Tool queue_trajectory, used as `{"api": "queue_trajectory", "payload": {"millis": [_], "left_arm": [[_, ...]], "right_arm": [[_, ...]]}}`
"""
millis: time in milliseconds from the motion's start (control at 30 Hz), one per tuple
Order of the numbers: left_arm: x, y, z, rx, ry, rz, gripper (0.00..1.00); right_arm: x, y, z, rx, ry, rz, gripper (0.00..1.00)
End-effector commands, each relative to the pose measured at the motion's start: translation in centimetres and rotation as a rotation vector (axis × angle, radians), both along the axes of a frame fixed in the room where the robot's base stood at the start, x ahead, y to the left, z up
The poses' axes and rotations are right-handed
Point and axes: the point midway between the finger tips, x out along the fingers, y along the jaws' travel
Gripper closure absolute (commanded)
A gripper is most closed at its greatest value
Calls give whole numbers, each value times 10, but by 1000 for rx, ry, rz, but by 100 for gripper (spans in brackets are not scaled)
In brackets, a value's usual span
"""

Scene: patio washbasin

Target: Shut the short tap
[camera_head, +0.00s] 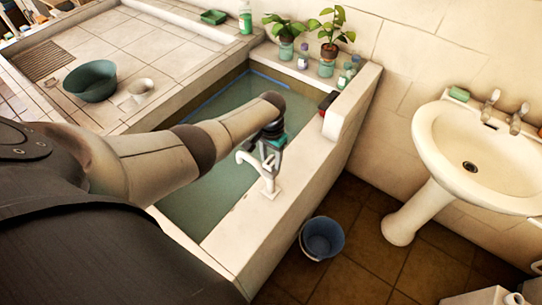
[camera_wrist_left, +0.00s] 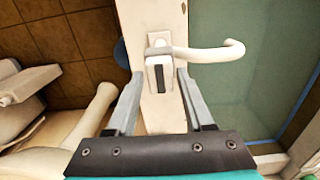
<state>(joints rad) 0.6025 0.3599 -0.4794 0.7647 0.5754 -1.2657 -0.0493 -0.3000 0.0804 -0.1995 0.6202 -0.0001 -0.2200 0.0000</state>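A white tap (camera_head: 262,170) with a curved spout stands on the pale ledge of the water-filled basin. In the left wrist view the same tap (camera_wrist_left: 158,50) has its spout pointing right over the water, and a block with a dark slot (camera_wrist_left: 160,78) faces me. My left gripper (camera_head: 269,160) is directly over the tap. In the wrist view its grey fingers (camera_wrist_left: 158,79) are spread on either side of the slotted block, with narrow gaps; I cannot tell whether either touches. My right gripper is out of view.
Potted plants (camera_head: 329,35) and small bottles (camera_head: 303,58) stand on the back ledge. A blue bucket (camera_head: 322,238) is on the brown floor beside the basin. A white washbasin (camera_head: 440,130) with two small taps (camera_head: 490,104) is at the right.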

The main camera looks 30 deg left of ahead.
Motion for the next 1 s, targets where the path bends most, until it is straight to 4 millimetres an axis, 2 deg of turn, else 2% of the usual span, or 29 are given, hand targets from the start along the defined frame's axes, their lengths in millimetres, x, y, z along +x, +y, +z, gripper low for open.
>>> {"api": "queue_trajectory", "payload": {"millis": [33, 133, 400, 533, 667, 1000], "left_arm": [[0, 0, 0, 0, 0, 0, 41], [0, 0, 0, 0, 0, 1, 30], [0, 0, 1, 0, -1, 2, 30], [0, 0, 10, 0, -2, 2, 30], [0, 1, 29, 1, -2, 2, 30], [1, 1, 90, 1, -4, 1, 30]], "right_arm": [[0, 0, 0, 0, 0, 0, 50], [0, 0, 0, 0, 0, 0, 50], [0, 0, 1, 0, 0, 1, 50], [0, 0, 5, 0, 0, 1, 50], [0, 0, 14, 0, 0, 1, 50], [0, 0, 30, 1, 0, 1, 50]]}}
